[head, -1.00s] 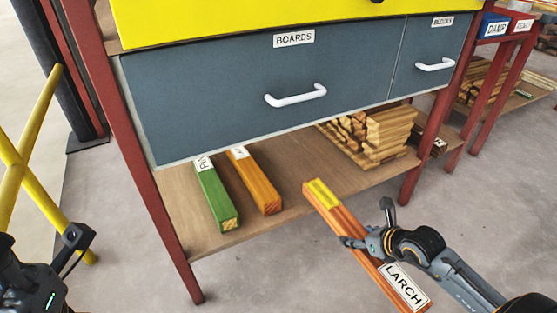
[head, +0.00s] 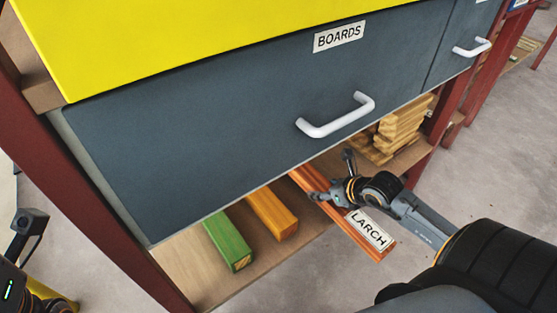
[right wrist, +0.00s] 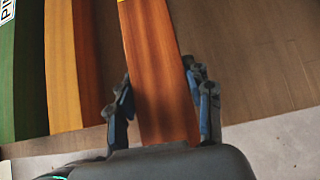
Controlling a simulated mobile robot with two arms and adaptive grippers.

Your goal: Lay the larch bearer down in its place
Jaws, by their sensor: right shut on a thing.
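The larch bearer (head: 378,243) is a reddish-brown bar with a white LARCH label near its front end. My right gripper (head: 330,192) is shut on it around its middle. Its far end reaches in over the lower shelf (head: 185,262), under the drawer, and its labelled end sticks out past the shelf's front edge. In the right wrist view the bearer (right wrist: 158,70) runs between the two fingers (right wrist: 162,105). I cannot tell whether it touches the shelf. My left gripper (head: 30,222) is at the left edge, partly cut off, its fingers unclear.
A green bar (head: 228,240) and an orange bar (head: 272,213) lie side by side on the shelf, left of the larch bearer. A stack of light boards (head: 400,128) is to its right. The BOARDS drawer (head: 240,110) hangs close above. Red legs (head: 90,225) flank the shelf.

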